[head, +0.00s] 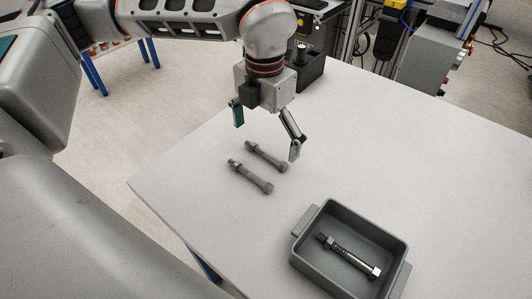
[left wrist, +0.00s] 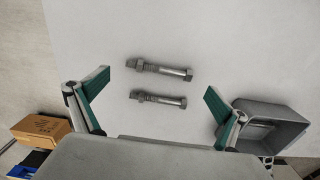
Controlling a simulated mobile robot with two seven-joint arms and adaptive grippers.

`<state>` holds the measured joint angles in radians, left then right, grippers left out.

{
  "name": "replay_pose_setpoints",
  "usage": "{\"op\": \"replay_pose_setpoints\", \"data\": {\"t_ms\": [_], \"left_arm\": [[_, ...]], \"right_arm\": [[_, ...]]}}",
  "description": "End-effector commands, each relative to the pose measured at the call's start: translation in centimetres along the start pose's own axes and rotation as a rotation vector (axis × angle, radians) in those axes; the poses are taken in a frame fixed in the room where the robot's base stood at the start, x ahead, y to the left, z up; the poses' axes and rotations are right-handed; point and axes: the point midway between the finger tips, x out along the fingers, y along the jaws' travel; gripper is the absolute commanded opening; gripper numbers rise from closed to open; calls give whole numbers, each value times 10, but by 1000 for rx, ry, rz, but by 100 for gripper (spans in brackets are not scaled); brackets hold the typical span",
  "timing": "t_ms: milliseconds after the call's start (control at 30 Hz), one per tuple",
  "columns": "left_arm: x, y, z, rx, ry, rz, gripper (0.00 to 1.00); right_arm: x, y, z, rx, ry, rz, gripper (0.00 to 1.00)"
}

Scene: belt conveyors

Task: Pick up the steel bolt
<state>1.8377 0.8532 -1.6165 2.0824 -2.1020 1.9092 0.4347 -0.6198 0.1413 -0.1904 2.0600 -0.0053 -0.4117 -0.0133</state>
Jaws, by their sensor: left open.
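Two grey steel bolts with nuts lie side by side on the white table, the farther bolt (head: 266,157) and the nearer bolt (head: 250,177). In the left wrist view they show as an upper bolt (left wrist: 165,70) and a lower bolt (left wrist: 160,98). A third bolt (head: 350,257), with a shiny nut, lies in a grey bin (head: 399,252). My left gripper (head: 266,131) is open and empty above the table, just beyond the two loose bolts. In the left wrist view, its green-padded fingers (left wrist: 158,82) are spread to either side of them. My right gripper is not seen.
The bin also shows at the right of the left wrist view (left wrist: 275,106). A black block-like fixture (head: 309,72) stands at the table's far edge. A cardboard box (left wrist: 40,134) is at the lower left. The table right of the loose bolts is clear.

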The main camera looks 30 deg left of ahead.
Motion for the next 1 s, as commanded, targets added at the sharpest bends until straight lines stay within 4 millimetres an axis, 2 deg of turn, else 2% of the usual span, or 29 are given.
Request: {"op": "replay_pose_setpoints", "data": {"t_ms": [33, 200, 433, 467, 600, 900, 1000], "left_arm": [[12, 1, 0, -1, 8, 0, 100], [34, 1, 0, 1, 6, -1, 100], [34, 1, 1, 1, 1, -1, 100], [34, 1, 1, 1, 1, -1, 97], [34, 1, 1, 0, 1, -1, 61], [34, 1, 1, 0, 1, -1, 60], [28, 1, 1, 0, 0, -1, 60]], "right_arm": [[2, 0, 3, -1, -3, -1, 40], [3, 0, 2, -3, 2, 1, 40], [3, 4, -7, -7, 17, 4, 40], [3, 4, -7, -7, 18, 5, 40], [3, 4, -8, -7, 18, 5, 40], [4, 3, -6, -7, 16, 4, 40], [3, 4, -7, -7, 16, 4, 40]]}}
